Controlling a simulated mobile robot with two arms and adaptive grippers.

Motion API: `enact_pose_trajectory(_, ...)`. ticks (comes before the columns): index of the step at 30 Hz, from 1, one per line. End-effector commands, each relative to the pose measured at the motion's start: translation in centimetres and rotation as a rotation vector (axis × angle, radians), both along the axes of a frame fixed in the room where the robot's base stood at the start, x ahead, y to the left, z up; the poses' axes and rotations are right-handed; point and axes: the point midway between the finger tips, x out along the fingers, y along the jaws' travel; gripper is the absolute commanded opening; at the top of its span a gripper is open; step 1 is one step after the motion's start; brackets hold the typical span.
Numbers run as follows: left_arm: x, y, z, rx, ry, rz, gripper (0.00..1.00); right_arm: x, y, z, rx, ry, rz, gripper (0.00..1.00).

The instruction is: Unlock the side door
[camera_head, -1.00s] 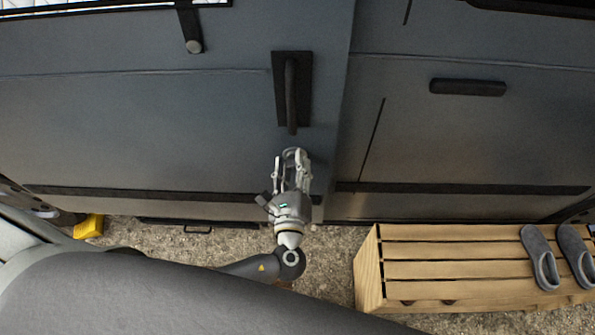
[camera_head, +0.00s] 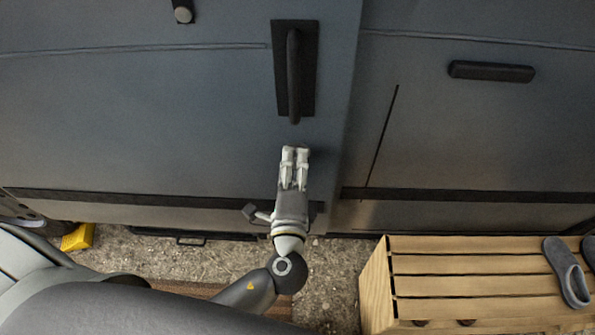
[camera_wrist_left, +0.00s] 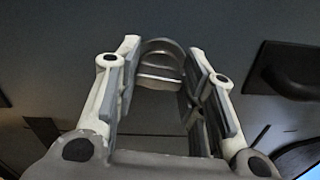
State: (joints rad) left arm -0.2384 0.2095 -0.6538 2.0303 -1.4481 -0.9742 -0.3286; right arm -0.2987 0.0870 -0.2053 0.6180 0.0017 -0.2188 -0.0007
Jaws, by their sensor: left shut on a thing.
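The grey van side door (camera_head: 150,120) fills the head view, with a black upright handle (camera_head: 294,75) on a dark plate; the handle shows at the right of the left wrist view (camera_wrist_left: 290,70). Below the handle, my left gripper (camera_head: 295,152) points at the door. It is shut on a small, round metal lock knob (camera_wrist_left: 161,58), which shows between the fingertips in the left wrist view and has a raised bar across it. In the head view the fingers mostly hide the knob. My right gripper is not in view.
A slatted wooden bench (camera_head: 470,265) with grey slippers (camera_head: 566,272) stands at the lower right. Another dark handle (camera_head: 491,71) is on the right panel. A yellow block (camera_head: 78,237) lies at the left on gravel.

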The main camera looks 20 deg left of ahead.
Motion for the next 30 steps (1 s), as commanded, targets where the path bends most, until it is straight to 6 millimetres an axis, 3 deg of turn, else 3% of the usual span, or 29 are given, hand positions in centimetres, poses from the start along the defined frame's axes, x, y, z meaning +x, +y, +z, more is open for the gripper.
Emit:
enact_pose_trajectory(7,0.16,-0.19,0.51,-0.087,-0.04,-0.007,0.13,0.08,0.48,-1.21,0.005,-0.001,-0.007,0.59)
enact_pose_trajectory(24,0.2,-0.21,0.8,-0.114,-0.051,-0.008,0.13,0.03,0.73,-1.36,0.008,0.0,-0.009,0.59)
enact_pose_trajectory(25,0.21,-0.2,0.8,-0.113,-0.051,-0.008,0.41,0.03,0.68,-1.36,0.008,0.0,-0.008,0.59)
enact_pose_trajectory(30,0.15,-0.17,0.62,-0.114,-0.047,-0.006,0.59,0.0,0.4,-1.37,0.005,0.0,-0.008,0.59)
